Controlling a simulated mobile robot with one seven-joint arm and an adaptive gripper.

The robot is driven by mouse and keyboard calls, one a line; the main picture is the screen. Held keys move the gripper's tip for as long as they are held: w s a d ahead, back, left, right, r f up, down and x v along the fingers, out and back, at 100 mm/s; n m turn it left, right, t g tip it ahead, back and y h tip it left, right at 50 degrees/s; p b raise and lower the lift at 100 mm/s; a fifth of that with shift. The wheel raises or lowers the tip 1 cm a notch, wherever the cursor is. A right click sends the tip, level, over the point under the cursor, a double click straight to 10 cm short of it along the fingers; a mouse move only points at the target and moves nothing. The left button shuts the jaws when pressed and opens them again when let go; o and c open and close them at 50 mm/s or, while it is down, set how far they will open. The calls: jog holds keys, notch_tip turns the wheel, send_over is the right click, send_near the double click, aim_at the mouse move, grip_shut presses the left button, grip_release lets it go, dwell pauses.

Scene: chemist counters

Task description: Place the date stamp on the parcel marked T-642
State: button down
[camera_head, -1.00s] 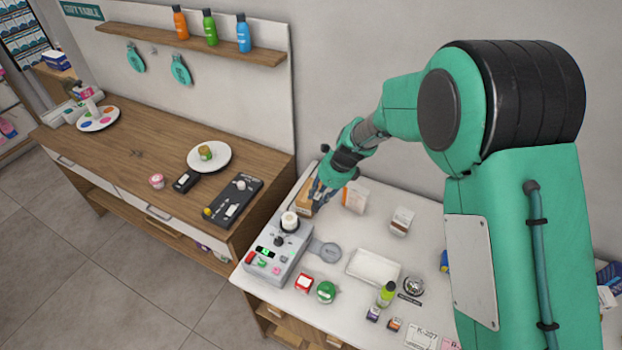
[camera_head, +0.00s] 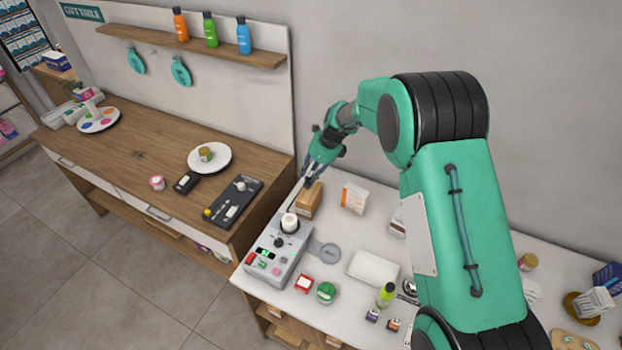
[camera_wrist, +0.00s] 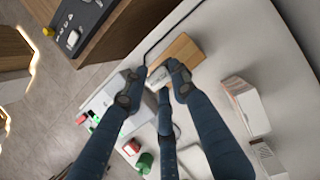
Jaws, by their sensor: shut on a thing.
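My gripper (camera_head: 309,182) is above the left back part of the white counter, over a brown carton (camera_head: 309,200). In the wrist view my dark fingers (camera_wrist: 156,82) close around a small pale thing that they largely hide. I cannot make out its shape well enough to confirm it is the date stamp. The brown carton also shows in the wrist view (camera_wrist: 184,52), just beyond the fingertips. A white and orange packet (camera_head: 354,198) stands to its right, and a smaller white box (camera_head: 397,226) is partly behind my arm. No T-642 marking is readable.
A grey device (camera_head: 278,255) with a white cylinder on top stands in front of the carton. A white tray (camera_head: 373,268), a red box (camera_head: 304,284) and a green-lidded jar (camera_head: 326,292) are nearer the front. The wooden counter (camera_head: 130,150) is at left.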

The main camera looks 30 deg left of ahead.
aim_at(312, 176)
jog(key=shift+w+f, duration=0.1)
dwell(0.3)
jog(key=shift+f, duration=1.65)
jog(key=c, duration=1.4)
grip_release()
jog(key=shift+f, duration=0.1)
jog(key=shift+o, duration=0.2)
jog(key=v, duration=1.2)
